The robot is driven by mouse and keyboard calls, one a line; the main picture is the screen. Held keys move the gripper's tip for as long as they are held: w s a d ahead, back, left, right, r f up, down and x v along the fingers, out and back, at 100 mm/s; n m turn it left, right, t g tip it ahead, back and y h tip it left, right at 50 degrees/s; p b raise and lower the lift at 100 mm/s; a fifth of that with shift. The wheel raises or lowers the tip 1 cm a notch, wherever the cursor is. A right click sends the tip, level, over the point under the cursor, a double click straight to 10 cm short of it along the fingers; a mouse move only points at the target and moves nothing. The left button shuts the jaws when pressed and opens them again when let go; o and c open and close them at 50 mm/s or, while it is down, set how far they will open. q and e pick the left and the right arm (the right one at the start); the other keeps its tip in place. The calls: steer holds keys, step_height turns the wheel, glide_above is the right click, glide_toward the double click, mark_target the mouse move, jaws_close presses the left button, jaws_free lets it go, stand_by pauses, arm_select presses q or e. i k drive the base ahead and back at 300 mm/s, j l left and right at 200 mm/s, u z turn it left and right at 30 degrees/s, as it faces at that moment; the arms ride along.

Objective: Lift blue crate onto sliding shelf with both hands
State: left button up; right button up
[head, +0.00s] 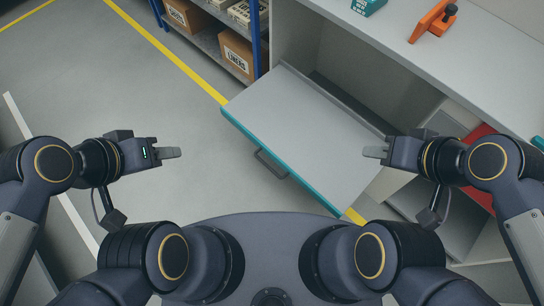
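The sliding shelf (300,125) is a grey board with a teal front edge and a dark handle. It stands pulled out from the cabinet, and its visible top is bare. I see no blue crate in the head view. My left gripper (172,153) is left of the shelf, over the floor, pointing right. My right gripper (374,152) is at the shelf's right side in the picture, pointing left. Nothing shows held at either one. The fingers are seen edge-on, so their gap is hidden.
The grey cabinet top (460,60) holds an orange tool (432,20) and a teal item (368,5). A blue-post rack with cardboard boxes (238,52) stands at the back. A red object (478,133) sits in the cabinet at right.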

mark_target(300, 135)
steer(key=z, duration=3.9)
steer(key=i+j+z, duration=0.15)
steer(key=i+j, duration=0.15)
steer(key=i, duration=0.3)
steer(key=i+j+z, duration=0.1)
steer(key=i+j, duration=0.25)
steer(key=i, duration=0.2)
steer(key=i+j+z, duration=0.15)
steer(key=i+j, duration=0.25)
steer(key=i, duration=0.15)
